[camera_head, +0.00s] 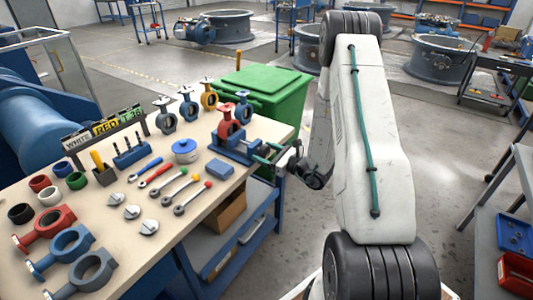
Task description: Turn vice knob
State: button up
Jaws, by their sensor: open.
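A blue vice (238,148) is fixed at the right edge of the workbench, with a red valve body (229,122) standing upright in it. Greenish bars (266,151) show at the vice's right end, beside my gripper; I cannot tell clearly which of them belong to the vice knob. My gripper (284,160) is open and points left at that end of the vice. It is small in the view and partly covered by my arm, so I cannot tell whether it touches the knob.
A green bin (265,90) stands behind the vice. Open floor lies right of my arm, before a side rack (510,205).

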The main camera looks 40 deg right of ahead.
jog(key=c, duration=1)
jog(key=shift+n, duration=0.3)
jog(key=shift+d+n, duration=0.1)
jog(key=shift+n, duration=2.6)
jog(key=o, duration=1)
jog(key=shift+s, duration=0.1)
jog(key=v, duration=0.7)
jog(key=shift+s+d, duration=0.15)
jog(key=shift+s, duration=0.1)
